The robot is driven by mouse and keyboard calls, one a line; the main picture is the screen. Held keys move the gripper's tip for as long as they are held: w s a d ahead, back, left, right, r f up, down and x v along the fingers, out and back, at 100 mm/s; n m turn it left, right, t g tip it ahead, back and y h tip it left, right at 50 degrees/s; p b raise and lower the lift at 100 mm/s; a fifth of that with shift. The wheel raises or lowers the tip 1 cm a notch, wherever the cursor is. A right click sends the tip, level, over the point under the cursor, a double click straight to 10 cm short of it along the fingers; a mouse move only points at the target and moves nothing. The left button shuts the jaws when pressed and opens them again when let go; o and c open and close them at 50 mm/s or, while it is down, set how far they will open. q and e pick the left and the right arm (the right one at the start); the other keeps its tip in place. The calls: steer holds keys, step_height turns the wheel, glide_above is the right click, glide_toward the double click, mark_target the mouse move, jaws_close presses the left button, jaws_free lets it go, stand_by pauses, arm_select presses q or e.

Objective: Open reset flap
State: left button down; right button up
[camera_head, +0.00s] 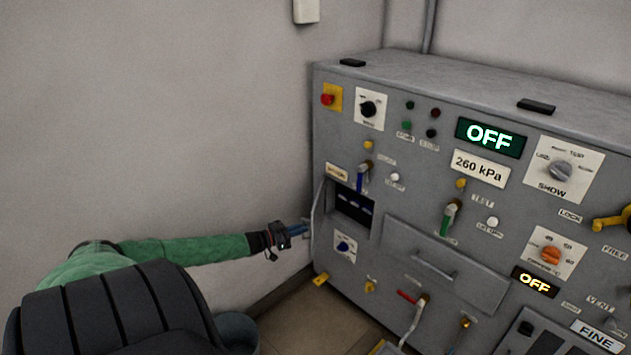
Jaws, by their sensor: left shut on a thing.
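The reset flap (317,212) is a thin light-grey panel on the left part of the grey cabinet front. It stands swung out to the left and shows nearly edge-on. The dark recess (353,208) beside it is uncovered, with small bluish parts inside. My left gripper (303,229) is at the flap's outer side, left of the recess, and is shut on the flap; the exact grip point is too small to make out. My right gripper is out of view.
A drawer (440,265) lies to the right. A plain wall (150,120) is at the left.

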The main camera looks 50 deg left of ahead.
arm_select(q)
steer(key=s+a, duration=0.1)
steer(key=a, duration=0.7)
steer(key=shift+s+a+r+b, duration=0.3)
steer(key=shift+a+b, duration=0.05)
steer(key=shift+b, duration=0.05)
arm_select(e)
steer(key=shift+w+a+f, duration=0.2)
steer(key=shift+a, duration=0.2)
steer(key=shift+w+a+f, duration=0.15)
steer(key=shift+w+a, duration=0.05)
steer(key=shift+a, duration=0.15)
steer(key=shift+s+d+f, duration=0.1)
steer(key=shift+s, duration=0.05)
arm_select(q)
steer(key=c, duration=1.6)
jaws_free()
steer(key=shift+w+d, duration=0.15)
steer(key=shift+w, duration=0.05)
steer(key=shift+o, duration=0.5)
steer(key=shift+f, duration=0.25)
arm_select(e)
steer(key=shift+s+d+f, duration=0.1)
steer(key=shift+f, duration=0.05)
arm_select(q)
steer(key=shift+s, duration=0.15)
